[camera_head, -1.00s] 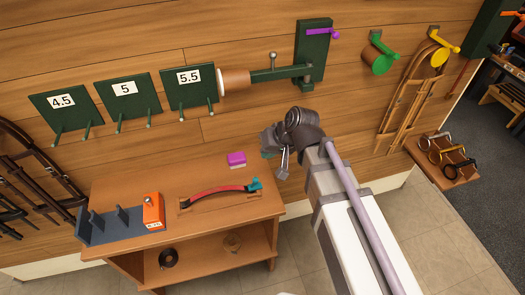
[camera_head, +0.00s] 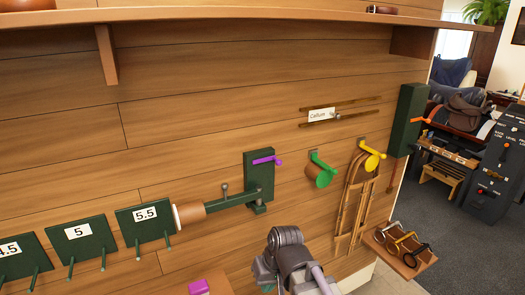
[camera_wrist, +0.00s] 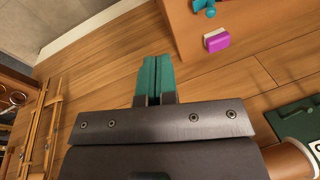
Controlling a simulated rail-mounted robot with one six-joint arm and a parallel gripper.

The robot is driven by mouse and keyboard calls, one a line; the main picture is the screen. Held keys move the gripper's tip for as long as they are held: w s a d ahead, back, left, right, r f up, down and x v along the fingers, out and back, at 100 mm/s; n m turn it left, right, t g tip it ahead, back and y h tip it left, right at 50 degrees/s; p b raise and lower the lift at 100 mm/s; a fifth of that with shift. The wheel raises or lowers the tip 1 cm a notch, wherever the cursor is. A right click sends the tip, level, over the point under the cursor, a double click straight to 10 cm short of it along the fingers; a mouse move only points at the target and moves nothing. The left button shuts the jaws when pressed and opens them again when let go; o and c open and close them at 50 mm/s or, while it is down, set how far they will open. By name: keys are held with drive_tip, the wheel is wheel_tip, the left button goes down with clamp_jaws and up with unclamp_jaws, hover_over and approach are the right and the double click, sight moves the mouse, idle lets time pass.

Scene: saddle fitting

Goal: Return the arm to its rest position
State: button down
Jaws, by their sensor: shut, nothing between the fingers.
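My gripper (camera_wrist: 155,78) shows in the wrist view with its two teal fingers side by side, closed and with nothing between them. In the head view my wrist is at the bottom, right of centre, in front of the wooden wall, and the fingertips there are mostly hidden. My gripper is apart from the wall fittings. No object is held.
Green plates marked 5 (camera_head: 87,240) and 5.5 (camera_head: 145,220) line the wall. A green bracket (camera_head: 259,178) with a purple lever holds a horizontal rod. Green (camera_head: 321,170) and yellow hooks (camera_head: 371,158) and a small shelf (camera_head: 410,262) stand right. A magenta block (camera_wrist: 216,40) sits on a wooden surface.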

drive_tip(key=s+d+m+h, duration=0.2)
drive_tip(key=d+m, duration=0.1)
drive_tip(key=d, duration=1.5)
drive_tip(key=shift+f+m+g+h, duration=0.25)
drive_tip(key=shift+m+g+h, duration=0.05)
drive_tip(key=shift+m+h, duration=0.1)
drive_tip(key=shift+s, duration=0.1)
